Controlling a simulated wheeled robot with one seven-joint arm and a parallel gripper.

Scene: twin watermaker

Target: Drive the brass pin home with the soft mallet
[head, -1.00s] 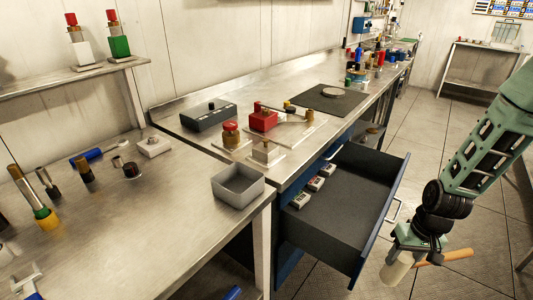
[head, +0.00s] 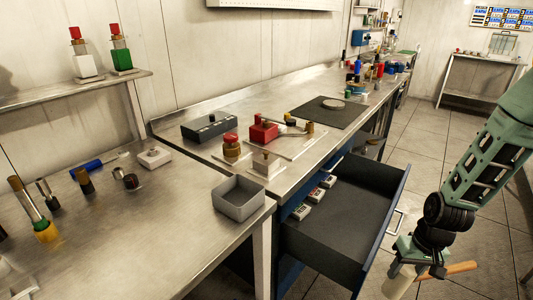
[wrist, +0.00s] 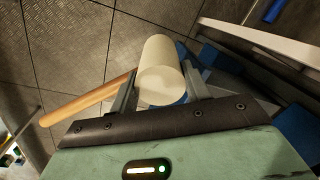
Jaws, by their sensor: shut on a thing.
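My gripper (head: 408,262) is shut on the soft mallet, low at the right in the head view, beside the open drawer and above the floor. The mallet has a cream cylindrical head (head: 398,283) and a wooden handle (head: 448,270) sticking out to the right. In the wrist view the head (wrist: 160,75) sits between the two fingers and the handle (wrist: 85,102) points left. On the bench, a pale block (head: 266,165) has a small brownish stub on top; I cannot tell whether this is the brass pin.
A blue-fronted drawer (head: 335,245) stands open between my gripper and the bench, with small boxes inside. A grey open tray (head: 240,199) sits at the near bench corner. A red device (head: 263,131) and a dark box (head: 209,127) stand behind. Floor to the right is clear.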

